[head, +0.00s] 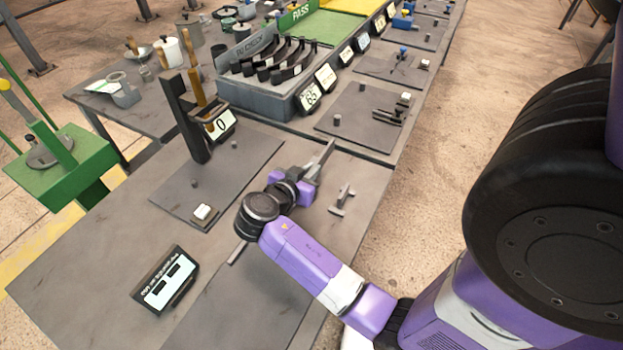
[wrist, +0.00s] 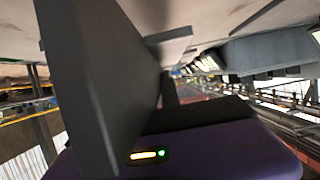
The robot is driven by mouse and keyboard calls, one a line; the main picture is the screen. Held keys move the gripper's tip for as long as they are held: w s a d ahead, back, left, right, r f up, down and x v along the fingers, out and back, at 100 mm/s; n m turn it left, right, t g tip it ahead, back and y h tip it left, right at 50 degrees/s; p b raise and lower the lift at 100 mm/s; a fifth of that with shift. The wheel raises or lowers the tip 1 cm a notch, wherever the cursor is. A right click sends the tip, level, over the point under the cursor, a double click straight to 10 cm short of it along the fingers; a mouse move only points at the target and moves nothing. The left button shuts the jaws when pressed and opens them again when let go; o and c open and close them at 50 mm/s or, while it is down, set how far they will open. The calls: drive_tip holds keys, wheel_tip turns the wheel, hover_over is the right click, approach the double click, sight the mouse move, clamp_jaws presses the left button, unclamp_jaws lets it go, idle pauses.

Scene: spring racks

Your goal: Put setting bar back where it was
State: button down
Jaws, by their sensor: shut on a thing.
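My gripper (head: 312,173) is over the grey bench, shut on a grey bar (head: 326,153) that I take to be the setting bar. The bar sticks out beyond the jaws, up and to the right in the head view. A small grey piece with crosswise ends (head: 342,200) is on the bench to the right of my gripper; I cannot tell whether it is a rest. In the wrist view, a dark grey finger plate fills the left side, and a lighter grey piece (wrist: 170,45) shows beyond it. The grip itself is mostly hidden.
A tall dark gauge stand (head: 185,115) with a display reading 0 (head: 221,124) stands on a plate to the left. A black-framed panel (head: 166,281) lies at the front left. A grey rack (head: 262,99) of curved dark parts stands behind. The front bench is mostly clear.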

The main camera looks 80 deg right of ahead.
drive_tip(key=shift+f, duration=1.75)
drive_tip(key=shift+f, duration=0.2)
drive_tip(key=c, duration=1.6)
unclamp_jaws()
drive_tip(key=shift+o, duration=0.2)
drive_tip(key=shift+a+r, duration=0.1)
drive_tip(key=shift+r, duration=0.1)
drive_tip(key=b+v, duration=0.2)
drive_tip(key=v, duration=0.9)
drive_tip(key=shift+w+a, duration=0.1)
drive_tip(key=shift+a, duration=0.35)
